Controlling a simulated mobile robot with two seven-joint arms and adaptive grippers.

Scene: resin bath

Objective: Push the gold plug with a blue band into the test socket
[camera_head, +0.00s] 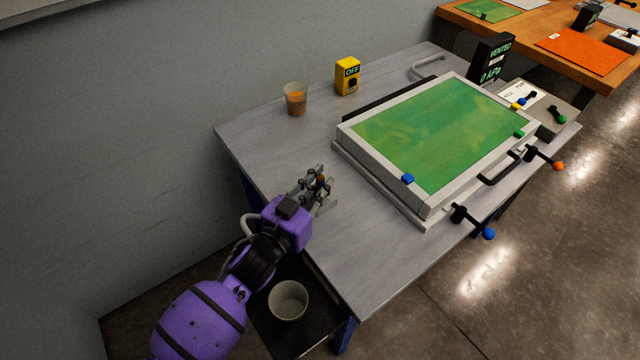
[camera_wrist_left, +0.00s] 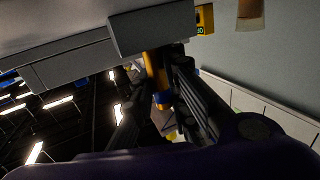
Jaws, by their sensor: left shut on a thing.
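My left gripper (camera_head: 320,187) is shut on the gold plug (camera_head: 320,180) over the near left part of the grey table. In the left wrist view, the gold plug (camera_wrist_left: 152,68) stands between the fingers of my left gripper (camera_wrist_left: 165,95), with its blue band (camera_wrist_left: 163,99) showing. The fingers hide part of the plug. A grey control box (camera_head: 545,112) with a white labelled panel stands at the table's far right. I cannot make out for certain which part is the test socket. My right gripper is not in view.
The grey table (camera_head: 260,150) carries a white-framed bath (camera_head: 385,185) with a green top. A yellow OFF box (camera_head: 347,76) and a cup of amber liquid (camera_head: 295,100) stand behind. A black VENTED display (camera_head: 490,58) stands at the back right. An empty grey cup (camera_head: 288,302) stands below the table.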

